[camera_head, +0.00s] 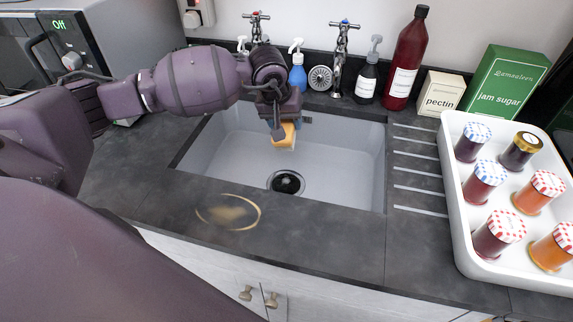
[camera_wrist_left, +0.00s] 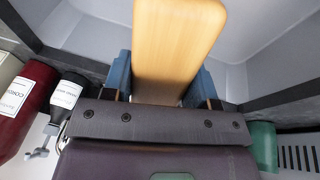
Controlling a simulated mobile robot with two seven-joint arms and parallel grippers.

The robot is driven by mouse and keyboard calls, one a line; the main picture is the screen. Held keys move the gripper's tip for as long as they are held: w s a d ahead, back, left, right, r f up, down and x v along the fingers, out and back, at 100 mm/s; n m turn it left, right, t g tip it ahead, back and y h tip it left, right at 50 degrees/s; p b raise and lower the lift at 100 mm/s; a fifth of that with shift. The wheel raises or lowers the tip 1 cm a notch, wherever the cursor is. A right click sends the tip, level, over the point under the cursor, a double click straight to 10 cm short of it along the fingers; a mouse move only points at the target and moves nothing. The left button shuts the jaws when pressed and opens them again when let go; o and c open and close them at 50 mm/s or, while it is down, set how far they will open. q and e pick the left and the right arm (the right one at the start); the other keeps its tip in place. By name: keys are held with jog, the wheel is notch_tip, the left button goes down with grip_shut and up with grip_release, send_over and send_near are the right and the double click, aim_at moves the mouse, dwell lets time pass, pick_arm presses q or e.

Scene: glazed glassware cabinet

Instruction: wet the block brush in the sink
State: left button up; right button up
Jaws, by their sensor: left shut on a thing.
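The block brush (camera_head: 285,139), a pale wooden block, is held over the sink (camera_head: 345,160). It hangs inside the basin's outline, above and behind the dark drain (camera_head: 286,183). My left gripper (camera_head: 278,130) points down and is shut on the brush. In the left wrist view the brush's wooden body (camera_wrist_left: 176,45) sits between the two blue fingers; its bristles cannot be made out. Two chrome taps stand behind the sink, the left with a red mark (camera_head: 257,17), the right with a blue mark (camera_head: 343,25). I see no water running. My right gripper is not in view.
A white tray (camera_head: 455,205) of lidded jam jars stands right of the draining grooves. Bottles, a blue soap dispenser (camera_head: 297,72) and boxes line the back. A brown ring stain (camera_head: 228,211) marks the front counter. A microwave (camera_head: 110,50) stands at left.

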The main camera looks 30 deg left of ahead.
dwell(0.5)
pick_arm(q)
jog(key=shift+r+p, duration=0.6)
jog(key=shift+r, duration=1.45)
jog(key=shift+s+f, duration=0.1)
jog(key=shift+s, duration=0.05)
